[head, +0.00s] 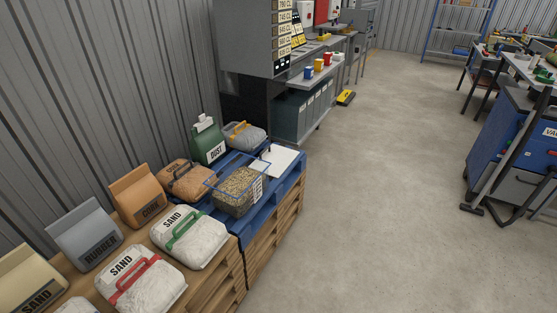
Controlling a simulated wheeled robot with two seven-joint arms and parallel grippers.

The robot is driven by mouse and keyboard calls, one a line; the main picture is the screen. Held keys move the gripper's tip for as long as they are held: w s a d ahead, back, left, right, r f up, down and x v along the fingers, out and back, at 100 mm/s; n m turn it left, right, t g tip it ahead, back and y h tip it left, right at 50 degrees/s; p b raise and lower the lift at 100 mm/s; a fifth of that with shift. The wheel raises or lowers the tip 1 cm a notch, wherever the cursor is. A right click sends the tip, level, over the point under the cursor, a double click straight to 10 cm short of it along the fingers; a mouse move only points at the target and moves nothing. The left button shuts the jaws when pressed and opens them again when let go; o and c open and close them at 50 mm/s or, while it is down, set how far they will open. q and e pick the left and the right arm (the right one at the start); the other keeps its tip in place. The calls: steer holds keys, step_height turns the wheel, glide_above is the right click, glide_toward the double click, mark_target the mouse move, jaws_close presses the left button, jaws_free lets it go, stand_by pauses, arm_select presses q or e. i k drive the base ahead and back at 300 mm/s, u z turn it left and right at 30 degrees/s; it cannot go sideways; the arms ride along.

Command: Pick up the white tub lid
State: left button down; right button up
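A flat white piece, which looks like the white tub lid (281,162), lies at the far right end of the blue pallet (286,186). A small dark upright part shows at its left side. Just in front of it stands a clear tub (236,193) with a blue rim, filled with grainy material and bearing a white label. The tub's rim partly overlaps the lid's near left side in the picture. Neither of my grippers is in view.

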mark_target(280, 158)
steer(key=z, duration=0.35)
steer(key=k, duration=0.45)
steer(key=z, duration=0.9)
steer(key=i, duration=4.8)
steer(key=u, duration=0.5)
steer(key=i, duration=1.4)
steer(key=u, duration=1.75)
steer(key=i, duration=0.95)
steer(key=u, duration=1.35)
steer(key=i, duration=0.45)
steer(key=u, duration=0.2)
